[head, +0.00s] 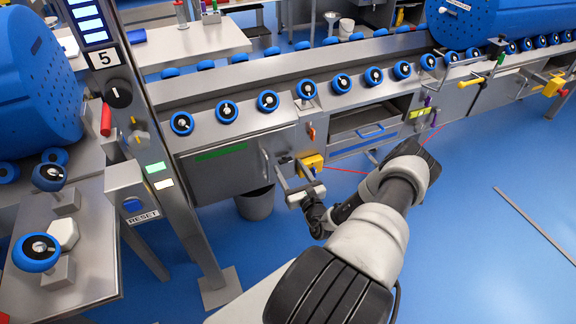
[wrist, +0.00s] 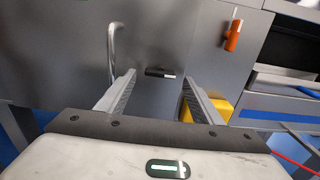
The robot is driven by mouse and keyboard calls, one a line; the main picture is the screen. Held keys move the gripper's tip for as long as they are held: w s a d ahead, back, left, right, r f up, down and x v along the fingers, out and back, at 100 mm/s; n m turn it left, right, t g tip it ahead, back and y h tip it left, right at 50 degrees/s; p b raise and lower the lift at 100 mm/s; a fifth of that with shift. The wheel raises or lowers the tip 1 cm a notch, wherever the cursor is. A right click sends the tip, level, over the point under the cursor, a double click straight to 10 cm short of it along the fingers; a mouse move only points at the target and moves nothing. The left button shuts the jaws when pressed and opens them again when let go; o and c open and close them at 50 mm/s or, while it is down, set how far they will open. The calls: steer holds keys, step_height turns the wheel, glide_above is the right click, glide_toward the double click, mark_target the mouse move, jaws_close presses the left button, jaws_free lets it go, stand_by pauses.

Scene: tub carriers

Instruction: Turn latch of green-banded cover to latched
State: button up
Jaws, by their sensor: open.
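The green-banded cover (head: 212,176) is a grey panel on the front of the long conveyor bench, with a green strip along its top. In the wrist view the grey cover (wrist: 65,60) fills the left and middle, and its green band is out of frame. A small dark latch (wrist: 160,73) lies about horizontal on the panel, right of a silver bar handle (wrist: 112,45). My gripper (wrist: 158,82) is open and empty, its fingers on either side of the latch in the picture. Contact cannot be told. In the head view my gripper (head: 297,182) is in front of the cover's right end.
An orange latch (wrist: 232,33) stands about upright on the neighbouring panel. A yellow box (head: 311,163) sits close to my gripper's right finger. A grey bin (head: 255,204) stands below the cover. An open drawer bay (head: 368,122) is to the right.

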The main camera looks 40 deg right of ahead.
steer(key=p+v, duration=0.2)
steer(key=v, duration=1.3)
steer(key=shift+s, duration=0.2)
